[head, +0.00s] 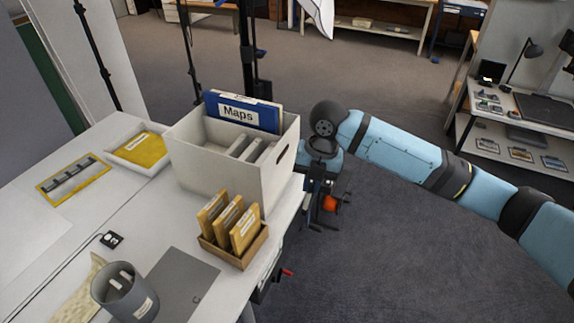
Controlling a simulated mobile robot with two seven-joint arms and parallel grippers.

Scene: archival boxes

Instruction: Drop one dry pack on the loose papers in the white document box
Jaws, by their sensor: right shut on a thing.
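The white document box (200,172) stands at the table's far right corner. A blue folder marked "Maps" (240,113) and grey upright pieces show in it; the loose papers and its floor are hidden by the walls. My right gripper (318,212) is beyond the table's right edge, beside and outside the box. It appears shut on a small orange thing (331,203), partly hidden by dark gripper parts; I cannot tell whether this is a dry pack. A grey cup (125,297) at the front holds small whitish packs. My left gripper is not in view.
A wooden tray (233,257) with upright tan labelled packs stands in front of the box. A white tray (118,160) with a yellow pack and a yellow-framed panel (73,180) lie to the left. A grey sheet (180,287) lies near the cup.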

